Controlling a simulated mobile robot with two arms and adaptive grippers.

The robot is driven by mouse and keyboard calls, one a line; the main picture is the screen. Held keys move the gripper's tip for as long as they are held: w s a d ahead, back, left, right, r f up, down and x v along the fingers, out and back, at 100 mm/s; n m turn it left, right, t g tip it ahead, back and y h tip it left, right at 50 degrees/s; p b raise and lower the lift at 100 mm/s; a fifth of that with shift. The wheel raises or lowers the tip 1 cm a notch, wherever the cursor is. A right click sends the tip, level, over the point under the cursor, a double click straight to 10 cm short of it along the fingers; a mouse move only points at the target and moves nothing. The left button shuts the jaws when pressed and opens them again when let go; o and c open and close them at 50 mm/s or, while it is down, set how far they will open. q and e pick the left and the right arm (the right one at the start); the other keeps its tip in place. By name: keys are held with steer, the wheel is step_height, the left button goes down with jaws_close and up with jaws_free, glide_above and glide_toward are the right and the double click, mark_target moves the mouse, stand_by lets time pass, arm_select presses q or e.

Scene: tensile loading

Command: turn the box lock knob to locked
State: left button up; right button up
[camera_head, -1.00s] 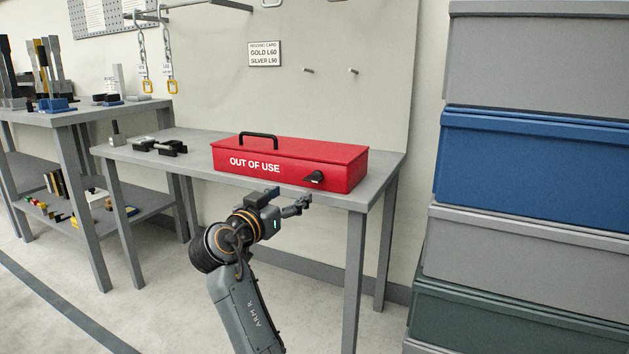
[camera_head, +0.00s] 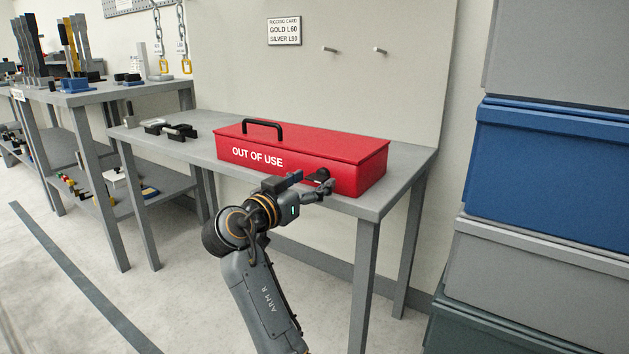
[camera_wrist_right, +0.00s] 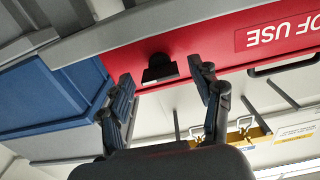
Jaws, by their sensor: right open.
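The red box (camera_head: 295,150) marked "OUT OF USE" lies closed on the grey table, with a black carry handle (camera_head: 262,127) on its lid. Its black lock knob (camera_head: 322,175) is on the front face near the right end, partly hidden by my gripper in the head view. My right gripper (camera_head: 313,184) is open in front of the knob. In the right wrist view the knob (camera_wrist_right: 160,68) shows ahead of and between the spread fingers (camera_wrist_right: 165,88), apart from them. Nothing is held. My left gripper is not in view.
The grey table (camera_head: 400,190) has bare room right of the box. Dark fixtures (camera_head: 170,130) lie at its left end. Stacked bins, including a blue one (camera_head: 550,165), stand close on the right. A shelf table (camera_head: 100,97) with tools is at the left.

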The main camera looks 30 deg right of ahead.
steer(key=c, duration=1.1)
steer(key=shift+c, duration=0.2)
